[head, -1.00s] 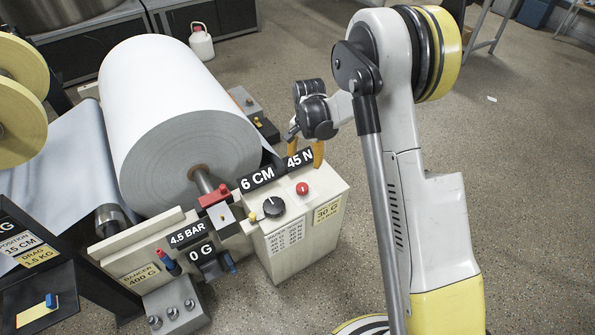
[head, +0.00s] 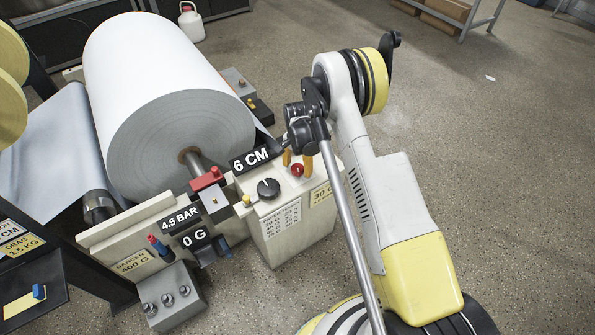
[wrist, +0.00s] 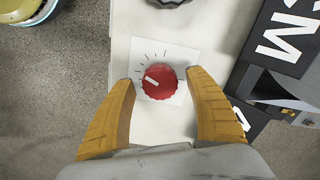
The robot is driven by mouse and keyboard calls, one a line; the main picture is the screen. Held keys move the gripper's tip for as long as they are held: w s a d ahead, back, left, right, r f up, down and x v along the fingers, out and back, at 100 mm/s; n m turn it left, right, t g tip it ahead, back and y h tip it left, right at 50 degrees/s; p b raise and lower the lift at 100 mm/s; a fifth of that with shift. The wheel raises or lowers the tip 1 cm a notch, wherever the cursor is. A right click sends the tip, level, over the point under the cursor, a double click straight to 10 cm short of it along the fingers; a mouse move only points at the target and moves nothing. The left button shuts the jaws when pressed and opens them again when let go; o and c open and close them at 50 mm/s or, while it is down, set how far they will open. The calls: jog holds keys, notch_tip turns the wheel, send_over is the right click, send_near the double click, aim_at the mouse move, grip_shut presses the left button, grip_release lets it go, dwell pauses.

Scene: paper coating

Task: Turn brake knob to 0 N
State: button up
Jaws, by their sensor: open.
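The red knob (head: 297,170) sits on top of the cream control box, and it shows large in the wrist view (wrist: 162,84). It has a white pointer line directed to the left and slightly up, inside a dial of black tick marks. My gripper (wrist: 160,77) is open, with a yellow finger on either side of the knob. In the head view my gripper (head: 298,163) is over the box at the knob. The N readout's digits are hidden behind my arm.
A black knob (head: 268,188) and the 6 CM sign (head: 251,159) are beside the red knob on the box (head: 290,240). The big white paper roll (head: 165,85) stands to the left. The floor to the right is open.

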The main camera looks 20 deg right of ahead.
jog(key=shift+f, duration=0.25)
jog(key=c, duration=1.2)
jog(key=shift+n, duration=0.3)
